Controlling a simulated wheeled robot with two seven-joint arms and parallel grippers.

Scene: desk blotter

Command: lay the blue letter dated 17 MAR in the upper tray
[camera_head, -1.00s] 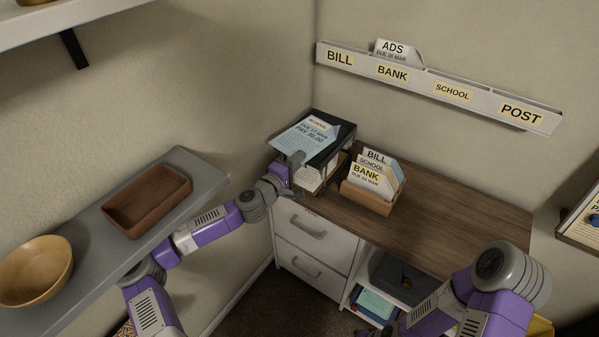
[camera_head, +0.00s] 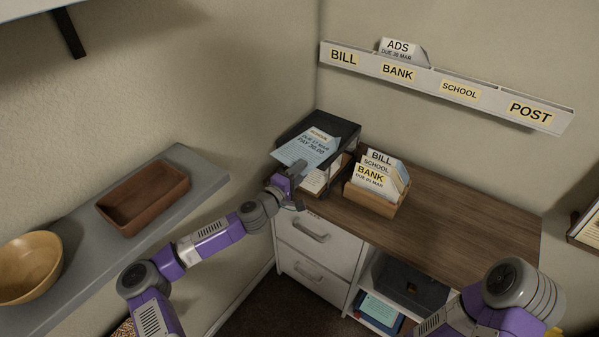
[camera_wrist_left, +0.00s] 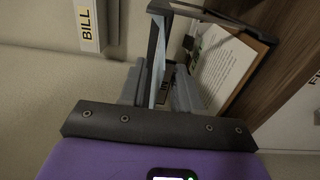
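The blue letter (camera_head: 308,149), with a SCHOOL label, DUE 17 MAR and PAY 30.00, is tilted over the front left of the black upper tray (camera_head: 345,130). My left gripper (camera_head: 291,172) is at the letter's near edge and appears shut on it. In the left wrist view the letter (camera_wrist_left: 157,55) shows nearly edge-on between the fingers (camera_wrist_left: 158,85). I cannot tell whether the letter touches the tray. White papers (camera_head: 314,181) lie below the upper tray. My right arm shows at lower right, but its gripper is out of view.
A wooden sorter (camera_head: 373,199) with BILL, SCHOOL and BANK letters stands right of the trays. The desk top (camera_head: 450,228) is clear to its right. A wall rack (camera_head: 440,82) hangs above. A grey shelf (camera_head: 200,170) with a brown tray (camera_head: 145,198) and bowl (camera_head: 28,265) is left.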

